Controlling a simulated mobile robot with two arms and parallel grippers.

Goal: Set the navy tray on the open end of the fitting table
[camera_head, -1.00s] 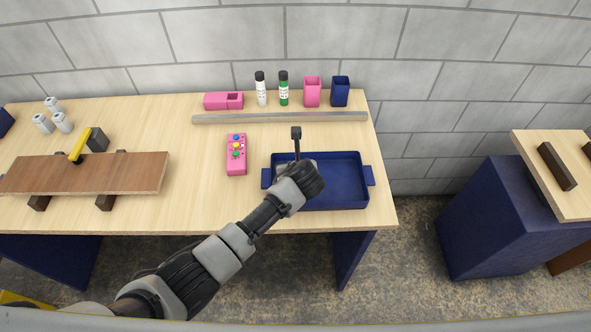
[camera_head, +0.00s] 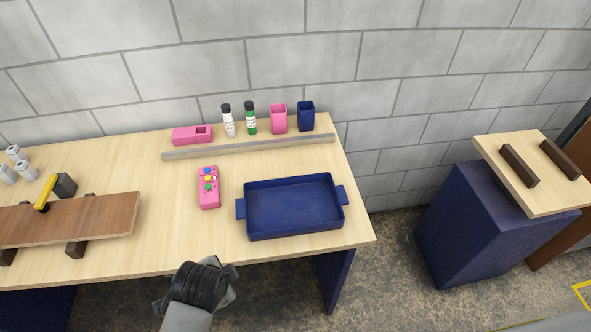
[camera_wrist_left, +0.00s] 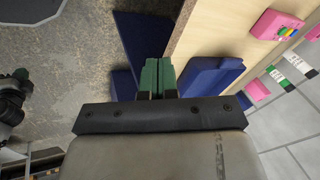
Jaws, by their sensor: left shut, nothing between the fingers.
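The navy tray (camera_head: 293,232) lies flat and empty on the right end of the long wooden table (camera_head: 135,262). It has a handle at each short side. It also shows in the left wrist view (camera_wrist_left: 208,78), near the table edge. My left gripper is in front of the table's front edge, apart from the tray. In the head view only its dark wrist shows and the fingers are hidden. In the left wrist view its green fingers (camera_wrist_left: 158,78) are closed together with nothing between them. My right gripper is not in view.
A pink control box (camera_head: 208,190) lies left of the tray. A grey strip (camera_head: 250,147), bottles and cups stand behind. A brown board (camera_head: 100,217) rests on dark blocks at left. Across a floor gap, a smaller table (camera_head: 490,160) carries two dark bars (camera_head: 519,166).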

